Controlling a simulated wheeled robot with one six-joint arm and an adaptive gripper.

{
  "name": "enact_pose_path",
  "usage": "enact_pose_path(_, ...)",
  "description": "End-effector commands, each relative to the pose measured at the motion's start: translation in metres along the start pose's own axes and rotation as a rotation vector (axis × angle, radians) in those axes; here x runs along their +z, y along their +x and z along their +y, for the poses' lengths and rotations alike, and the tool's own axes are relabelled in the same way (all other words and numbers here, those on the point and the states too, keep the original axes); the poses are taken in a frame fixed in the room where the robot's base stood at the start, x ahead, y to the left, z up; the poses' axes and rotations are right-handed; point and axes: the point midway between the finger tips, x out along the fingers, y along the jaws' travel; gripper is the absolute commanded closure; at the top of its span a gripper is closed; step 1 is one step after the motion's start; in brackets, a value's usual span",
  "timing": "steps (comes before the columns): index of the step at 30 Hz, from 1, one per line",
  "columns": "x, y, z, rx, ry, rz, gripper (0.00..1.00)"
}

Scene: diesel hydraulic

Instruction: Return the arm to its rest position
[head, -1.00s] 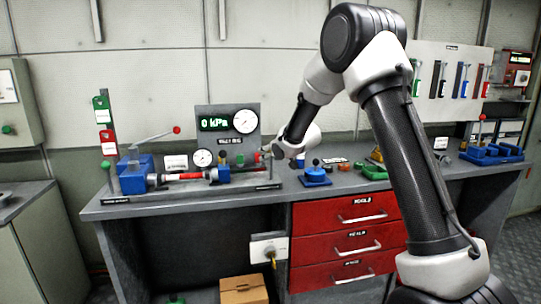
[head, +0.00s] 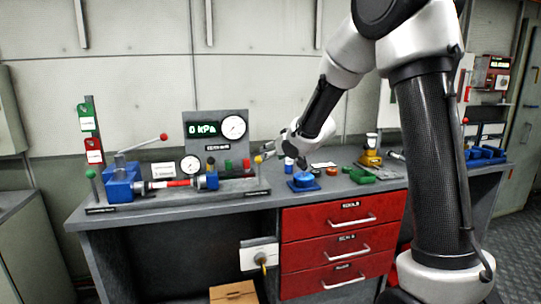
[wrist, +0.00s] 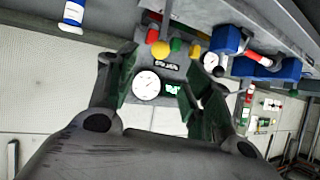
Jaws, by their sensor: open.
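My arm rises at the right of the head view, its elbow cut off by the top edge, and its forearm slopes down to the left. My gripper (head: 272,153) is above the bench, just right of the gauge panel (head: 217,126) and behind the blue round fixture (head: 303,180). In the wrist view my gripper (wrist: 166,78) has its dark fingers spread with nothing held between them. The panel's white dial (wrist: 147,85) shows beyond and between the fingers. Whether the fingers touch anything on the stand cannot be told.
The grey bench (head: 245,199) carries the stand with a blue pump block (head: 122,184) and a red-knobbed lever. Green and yellow parts (head: 366,174) lie right of the gripper. Red drawers (head: 343,243) are below. An open cardboard box (head: 233,292) sits under the bench.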

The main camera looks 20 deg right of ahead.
Motion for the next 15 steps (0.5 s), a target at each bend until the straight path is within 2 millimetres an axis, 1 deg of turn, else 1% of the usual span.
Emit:
enact_pose_path(6,0.000,0.000,0.000,0.000,-0.004,0.000,0.49)
enact_pose_path(8,0.005,0.000,0.002,0.009,-0.023,-0.020,0.49)
enact_pose_path(10,0.020,-0.001,0.010,0.037,-0.042,-0.081,0.49)
enact_pose_path(11,0.031,-0.002,0.014,0.054,-0.049,-0.121,0.49)
enact_pose_path(14,0.079,-0.015,0.029,0.113,-0.062,-0.288,0.49)
enact_pose_path(15,0.099,-0.028,0.035,0.139,-0.063,-0.366,0.49)
